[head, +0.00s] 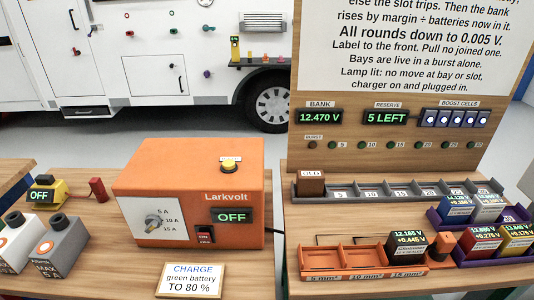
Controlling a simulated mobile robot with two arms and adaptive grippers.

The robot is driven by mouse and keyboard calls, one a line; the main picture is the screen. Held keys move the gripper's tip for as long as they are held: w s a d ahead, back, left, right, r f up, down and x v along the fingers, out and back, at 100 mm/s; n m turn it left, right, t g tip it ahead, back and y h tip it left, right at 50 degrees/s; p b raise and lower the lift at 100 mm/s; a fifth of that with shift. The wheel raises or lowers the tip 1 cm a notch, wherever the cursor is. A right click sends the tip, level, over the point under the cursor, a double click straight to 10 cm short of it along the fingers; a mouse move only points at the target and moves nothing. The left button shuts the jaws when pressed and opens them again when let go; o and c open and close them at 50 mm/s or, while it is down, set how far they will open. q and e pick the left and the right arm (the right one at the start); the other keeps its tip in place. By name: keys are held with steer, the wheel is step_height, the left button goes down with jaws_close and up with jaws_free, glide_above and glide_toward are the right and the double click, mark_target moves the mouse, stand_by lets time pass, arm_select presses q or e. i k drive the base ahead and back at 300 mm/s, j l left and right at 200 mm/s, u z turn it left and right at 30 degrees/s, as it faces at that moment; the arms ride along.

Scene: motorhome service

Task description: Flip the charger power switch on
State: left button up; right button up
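The charger (185,180) is a large orange box marked Larkvolt on the wooden bench in the head view. Its display (232,216) reads OFF in green. The small power switch (205,234), red and black, sits low on the front face, below and left of the display. A grey dial (158,219) marked 5 A, 10 A and 15 A is on the left of the front. A yellow button (230,164) is on top. Neither of my grippers shows.
A card (190,280) reading CHARGE green battery TO 80 % stands before the charger. At left are a yellow device (46,193) reading OFF and grey-white batteries (58,245). At right are an orange tray (320,268), labelled batteries (405,247) and a panel reading BANK 12.470 V (320,117).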

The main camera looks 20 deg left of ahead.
mark_target(202, 238)
steer(key=u, duration=1.1)
